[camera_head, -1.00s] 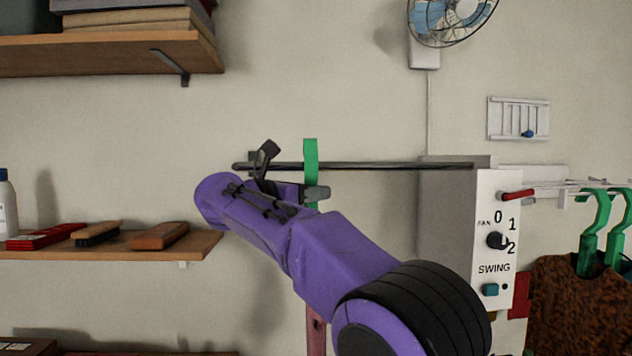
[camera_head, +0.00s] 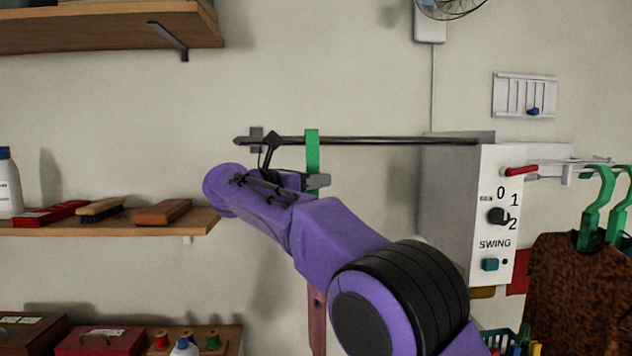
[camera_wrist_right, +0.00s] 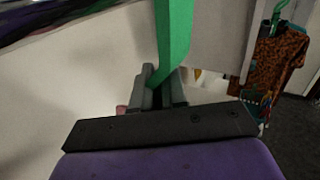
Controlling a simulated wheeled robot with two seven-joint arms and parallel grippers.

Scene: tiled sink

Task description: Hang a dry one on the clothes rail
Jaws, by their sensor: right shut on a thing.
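My right gripper (camera_head: 318,182) is shut on a green hanger (camera_head: 312,150) and holds it upright at the dark clothes rail (camera_head: 375,140). The hanger's top stands slightly above the rail and passes in front of it in the head view; I cannot tell whether the hook rests on the rail. A narrow strip of reddish cloth (camera_head: 317,322) shows below my arm, mostly hidden. In the right wrist view the green hanger (camera_wrist_right: 175,40) runs down between the fingers (camera_wrist_right: 165,88). My left gripper is not in view.
A control box (camera_head: 490,215) with a knob and red lever stands at the rail's right end. A brown patterned garment (camera_head: 570,285) hangs on green hangers (camera_head: 597,205) at right. A wooden shelf (camera_head: 110,226) with brushes is at left.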

